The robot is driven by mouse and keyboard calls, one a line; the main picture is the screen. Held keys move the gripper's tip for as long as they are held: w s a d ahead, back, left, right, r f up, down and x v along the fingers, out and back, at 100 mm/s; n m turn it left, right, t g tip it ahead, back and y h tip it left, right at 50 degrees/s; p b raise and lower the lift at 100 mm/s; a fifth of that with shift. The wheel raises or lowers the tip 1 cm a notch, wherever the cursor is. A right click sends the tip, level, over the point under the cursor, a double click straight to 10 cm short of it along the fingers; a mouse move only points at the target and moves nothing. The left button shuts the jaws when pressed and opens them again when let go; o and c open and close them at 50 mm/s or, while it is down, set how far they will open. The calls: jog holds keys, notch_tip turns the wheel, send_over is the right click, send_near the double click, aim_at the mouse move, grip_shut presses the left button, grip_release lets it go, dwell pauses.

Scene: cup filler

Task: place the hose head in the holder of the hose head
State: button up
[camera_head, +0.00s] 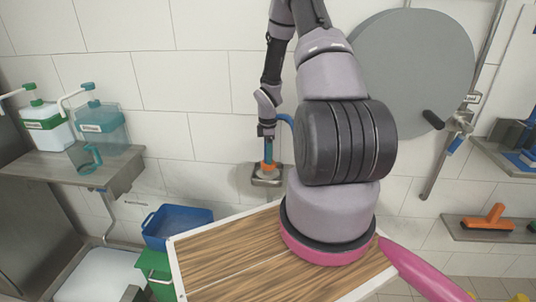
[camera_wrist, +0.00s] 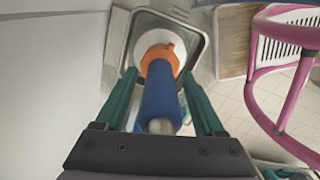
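The hose head has a blue body (camera_wrist: 161,98) and an orange collar (camera_wrist: 157,57), with a pale round disc at its far end. It also shows in the head view (camera_head: 268,158), upright at the metal holder (camera_head: 267,181) on the wall. In the wrist view its far end lies over the square metal tray of the holder (camera_wrist: 195,42); whether it touches is unclear. My gripper (camera_wrist: 161,75) has its green fingers on either side of the hose head, with narrow gaps visible on both sides. In the head view my gripper (camera_head: 266,131) is just above it.
A shelf with bottles (camera_head: 101,126) is farther left. In the wrist view a pink frame (camera_wrist: 285,35) is at the right.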

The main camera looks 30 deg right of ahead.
jog(key=shift+r, duration=0.1)
notch_tip(320, 180, up, 12)
jog(key=shift+r, duration=0.2)
jog(key=s+a+r+m+t, duration=0.1)
jog(key=s+a+r+m, duration=0.2)
jog(key=r, duration=0.5)
jog(key=s+a+r+m+t, duration=0.1)
jog(key=s+a+r+m, duration=0.15)
jog(key=r, duration=0.45)
jog(key=s+a+r+m+t, duration=0.15)
jog(key=r+m, duration=0.25)
jog(key=r, duration=0.4)
jog(key=s+a+r+m+t, duration=0.1)
jog(key=s+a+r+m, duration=0.2)
jog(key=s, duration=0.2)
jog(key=s+a+r+m+t+y, duration=0.1)
jog(key=s+a+r+m, duration=0.2)
jog(key=s, duration=0.3)
jog(key=s+a+r+m+t+y, duration=0.1)
jog(key=s+a+r+m, duration=0.2)
jog(key=s+r, duration=0.2)
jog(key=shift+s+t, duration=0.35)
jog(key=shift+s, duration=0.1)
jog(key=shift+o, duration=0.3)
